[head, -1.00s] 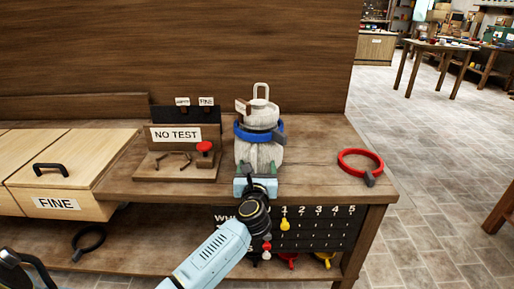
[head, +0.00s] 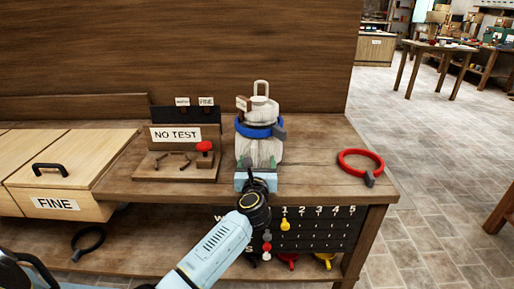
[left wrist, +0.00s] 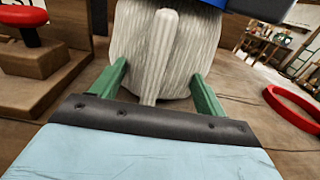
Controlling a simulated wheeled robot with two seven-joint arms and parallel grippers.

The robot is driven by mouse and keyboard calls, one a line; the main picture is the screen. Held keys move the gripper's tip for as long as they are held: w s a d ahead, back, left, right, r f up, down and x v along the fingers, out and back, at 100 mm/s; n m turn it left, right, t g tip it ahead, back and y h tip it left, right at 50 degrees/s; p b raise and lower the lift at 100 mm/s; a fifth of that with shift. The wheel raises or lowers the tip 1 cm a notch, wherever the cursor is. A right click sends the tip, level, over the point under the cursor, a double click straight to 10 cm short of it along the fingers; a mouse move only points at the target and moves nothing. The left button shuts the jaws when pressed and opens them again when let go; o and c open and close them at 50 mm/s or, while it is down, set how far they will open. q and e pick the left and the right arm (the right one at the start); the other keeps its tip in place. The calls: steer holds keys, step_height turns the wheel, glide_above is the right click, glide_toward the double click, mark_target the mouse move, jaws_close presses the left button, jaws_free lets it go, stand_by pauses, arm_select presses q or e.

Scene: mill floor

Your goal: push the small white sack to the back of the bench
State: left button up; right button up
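The small white sack (head: 258,151) stands upright near the front right of the wooden bench (head: 315,150). A blue ring with a dark grey tab (head: 258,129) is around its upper part. My left gripper (head: 257,166) is low at the sack's front side. In the left wrist view its two green fingers (left wrist: 160,88) are spread apart, with the sack (left wrist: 165,55) filling the space ahead of and between them. They are not closed on it. Whether they touch the sack is hard to tell. My right gripper is not in view.
A NO TEST stand (head: 178,145) with a red knob (head: 204,146) is left of the sack. A red ring (head: 360,162) lies at the bench's right end. Behind the sack is some bare bench, then a wooden back panel (head: 200,50). A FINE drawer (head: 62,196) is at left.

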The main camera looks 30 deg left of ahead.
arm_select(q)
steer(key=shift+b+x, duration=0.55)
steer(key=shift+x, duration=1.3)
steer(key=shift+w+a, duration=0.15)
